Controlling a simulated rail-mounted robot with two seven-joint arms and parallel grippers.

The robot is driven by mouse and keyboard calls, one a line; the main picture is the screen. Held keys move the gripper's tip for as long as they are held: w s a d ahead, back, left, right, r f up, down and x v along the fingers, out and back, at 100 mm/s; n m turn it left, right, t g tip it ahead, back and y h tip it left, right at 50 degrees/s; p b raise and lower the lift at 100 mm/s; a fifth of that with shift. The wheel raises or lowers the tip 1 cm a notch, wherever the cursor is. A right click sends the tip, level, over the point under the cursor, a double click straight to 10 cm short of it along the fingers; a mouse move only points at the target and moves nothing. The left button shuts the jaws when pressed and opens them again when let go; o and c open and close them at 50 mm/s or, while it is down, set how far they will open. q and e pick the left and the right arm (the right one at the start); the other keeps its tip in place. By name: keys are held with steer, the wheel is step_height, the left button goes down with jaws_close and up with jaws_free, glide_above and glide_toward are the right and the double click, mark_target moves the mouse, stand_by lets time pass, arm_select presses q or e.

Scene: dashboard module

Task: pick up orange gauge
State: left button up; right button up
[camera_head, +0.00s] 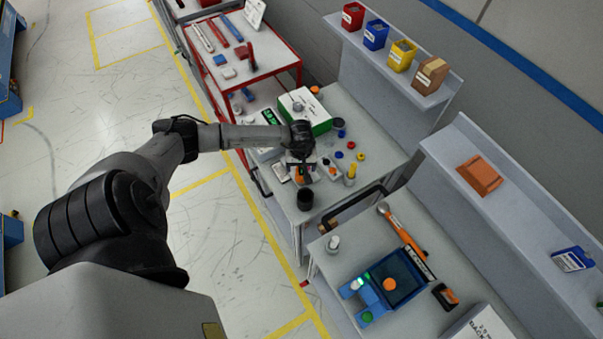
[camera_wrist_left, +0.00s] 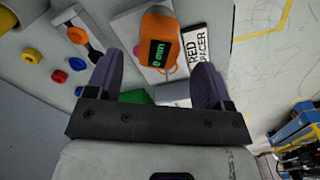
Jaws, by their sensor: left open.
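The orange gauge (camera_wrist_left: 150,28) has a dark display with green digits and sits on a light plate on the workbench. In the left wrist view it lies between and beyond the fingertips of my left gripper (camera_wrist_left: 157,66). That gripper is open and empty, with one finger on each side of the gauge's line. In the head view my left gripper (camera_head: 301,163) points down over the bench and mostly covers the gauge. I cannot tell the exact height gap. My right gripper is out of view.
A card reading "RED SPACER" (camera_wrist_left: 194,48) lies beside the gauge. A tool with an orange part (camera_wrist_left: 77,36) and several coloured caps lie nearby. In the head view, a green and white box (camera_head: 305,108), a black cup (camera_head: 305,199) and a yellow cylinder (camera_head: 350,175) stand around the gripper.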

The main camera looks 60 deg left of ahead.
mark_target(302, 171)
arm_select(q)
step_height(302, 171, down, 3)
steer(key=shift+d+f+p, duration=0.15)
steer(key=shift+p, duration=0.15)
steer(key=shift+f, duration=0.5)
steer(key=c, duration=1.1)
steer(key=shift+c, duration=0.2)
steer(key=shift+r, duration=0.2)
